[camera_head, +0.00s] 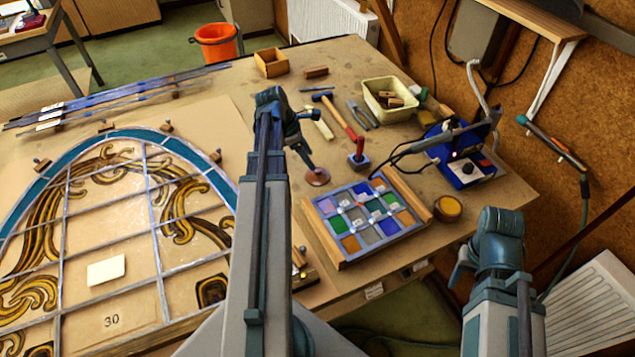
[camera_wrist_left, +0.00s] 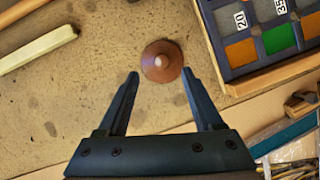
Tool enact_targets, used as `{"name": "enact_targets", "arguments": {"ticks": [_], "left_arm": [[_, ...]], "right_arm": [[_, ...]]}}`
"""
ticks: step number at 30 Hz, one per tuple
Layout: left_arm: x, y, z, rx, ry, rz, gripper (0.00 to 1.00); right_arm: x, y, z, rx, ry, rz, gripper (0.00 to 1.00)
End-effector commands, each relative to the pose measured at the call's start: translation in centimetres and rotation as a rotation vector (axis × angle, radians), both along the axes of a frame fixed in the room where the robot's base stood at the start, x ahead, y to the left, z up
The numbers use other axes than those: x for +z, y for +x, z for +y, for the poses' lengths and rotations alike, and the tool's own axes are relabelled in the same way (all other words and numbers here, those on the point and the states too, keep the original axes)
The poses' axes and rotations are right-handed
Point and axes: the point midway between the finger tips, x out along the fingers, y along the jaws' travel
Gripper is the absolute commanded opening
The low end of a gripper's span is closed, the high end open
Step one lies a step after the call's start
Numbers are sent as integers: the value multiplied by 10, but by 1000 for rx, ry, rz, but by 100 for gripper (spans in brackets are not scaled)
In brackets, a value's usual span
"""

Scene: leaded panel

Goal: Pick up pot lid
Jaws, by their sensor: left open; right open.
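The pot lid is a small round reddish-brown disc with a pale knob. In the left wrist view the pot lid (camera_wrist_left: 161,61) lies flat on the bench, just beyond and between the fingertips. In the head view the pot lid (camera_head: 318,178) lies left of the tray of coloured glass. My left gripper (camera_head: 312,165) points down at the lid; in the wrist view the left gripper (camera_wrist_left: 160,75) is open, with nothing between its fingers. My right gripper (camera_head: 460,272) is at the lower right, off the bench's edge, apart from everything; its fingers are hard to make out.
The glass sample tray (camera_head: 327,238) stands close right of the lid. A red-handled hammer (camera_head: 340,118), a cream bin (camera_head: 391,101) and a blue soldering station (camera_head: 462,172) are further back. The leaded panel (camera_head: 110,245) fills the left. A small amber-topped pot (camera_head: 447,208) stands right of the tray.

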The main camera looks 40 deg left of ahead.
Motion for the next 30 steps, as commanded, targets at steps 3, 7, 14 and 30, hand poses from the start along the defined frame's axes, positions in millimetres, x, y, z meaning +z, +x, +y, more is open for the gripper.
{"name": "enact_targets", "arguments": {"ticks": [3,7,14,30], "left_arm": [[-6,2,-2,0,0,0,68],[-5,2,-2,0,0,0,68],[-24,5,-7,-2,1,-1,68],[-52,15,-17,0,0,0,68]], "right_arm": [[-6,0,0,0,0,0,53],[-5,0,0,0,0,0,53],[-24,0,0,-1,0,0,53],[-52,0,0,-1,0,0,53]]}}
